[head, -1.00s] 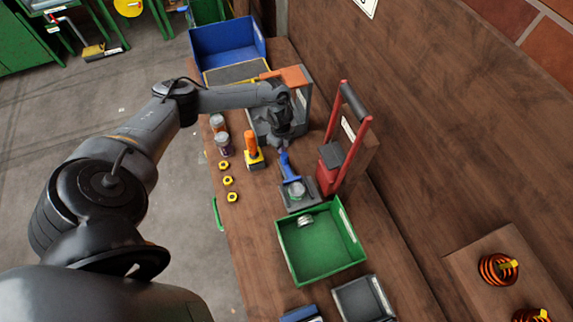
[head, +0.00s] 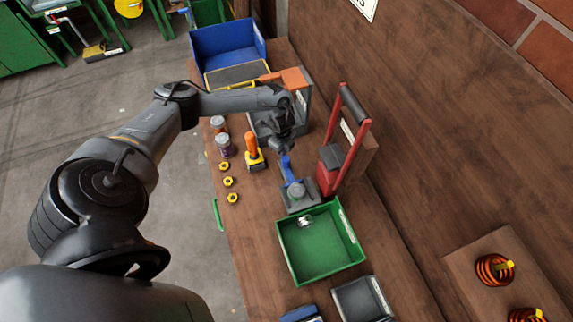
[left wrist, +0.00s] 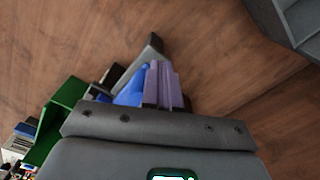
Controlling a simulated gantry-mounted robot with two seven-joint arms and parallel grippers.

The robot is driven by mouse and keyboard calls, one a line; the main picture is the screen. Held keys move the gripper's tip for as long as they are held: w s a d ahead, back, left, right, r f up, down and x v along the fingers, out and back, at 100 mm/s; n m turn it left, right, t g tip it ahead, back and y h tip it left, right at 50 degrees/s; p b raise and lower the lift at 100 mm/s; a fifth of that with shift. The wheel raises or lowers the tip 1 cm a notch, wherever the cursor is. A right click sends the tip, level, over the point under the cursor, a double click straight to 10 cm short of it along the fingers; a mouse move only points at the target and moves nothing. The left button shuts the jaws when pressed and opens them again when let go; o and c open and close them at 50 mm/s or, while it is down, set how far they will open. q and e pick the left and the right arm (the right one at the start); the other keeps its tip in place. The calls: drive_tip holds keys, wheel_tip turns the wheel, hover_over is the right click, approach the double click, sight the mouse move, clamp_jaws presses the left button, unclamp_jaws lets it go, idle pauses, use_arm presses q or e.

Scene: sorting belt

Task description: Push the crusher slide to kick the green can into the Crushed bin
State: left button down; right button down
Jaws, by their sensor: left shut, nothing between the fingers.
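The crusher has a red frame with a black handle (head: 353,102) and a grey plate (head: 299,204) at its foot. Its blue slide (head: 291,175) reaches over the plate, and the slide's wide front end covers the plate's middle. A silvery flattened can (head: 304,221) lies inside the green bin (head: 355,252), at the wall nearest the plate. I see no green can on the plate. My left gripper (head: 284,149) is shut and empty at the slide's rear end. In the left wrist view its pale purple fingers (left wrist: 164,86) are beside the blue slide (left wrist: 131,92); contact is unclear. My right gripper is out of view.
An orange-handled yellow tool (head: 253,152), two jars (head: 223,144) and several yellow nuts (head: 228,181) are left of the slide. A blue bin (head: 225,45) stands behind. A dark grey tray (head: 362,300) is in front of the green bin.

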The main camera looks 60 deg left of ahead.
sight(286, 160)
use_arm(q)
drive_tip(key=shift+s+d+r+p, duration=0.1)
drive_tip(key=shift+s+d+p, duration=0.1)
drive_tip(key=shift+d+p, duration=0.6)
drive_tip(key=shift+s+d+p, duration=0.15)
drive_tip(key=shift+d+p, duration=0.25)
drive_tip(key=shift+d, duration=0.7)
drive_tip(key=shift+s+d+p, duration=0.2)
drive_tip(key=shift+d+p, duration=0.35)
drive_tip(key=shift+d, duration=0.4)
drive_tip(key=shift+s+d+p, duration=0.15)
drive_tip(key=shift+d+p, duration=0.35)
drive_tip(key=shift+d, duration=0.4)
drive_tip(key=shift+w+a+f+b, duration=0.1)
drive_tip(key=shift+a+f+b, duration=0.15)
drive_tip(key=shift+a, duration=0.3)
drive_tip(key=a+b, duration=0.1)
drive_tip(key=a, duration=0.1)
drive_tip(key=w+a+b, duration=0.1)
drive_tip(key=a, duration=0.1)
drive_tip(key=shift+a+b, duration=1.25)
drive_tip(key=shift+a, duration=1.1)
wheel_tip(286, 160, up, 8)
drive_tip(key=p, duration=0.7)
drive_tip(key=shift+w+r+p, duration=0.15)
drive_tip(key=shift+w+p, duration=0.15)
drive_tip(key=shift+w, duration=0.05)
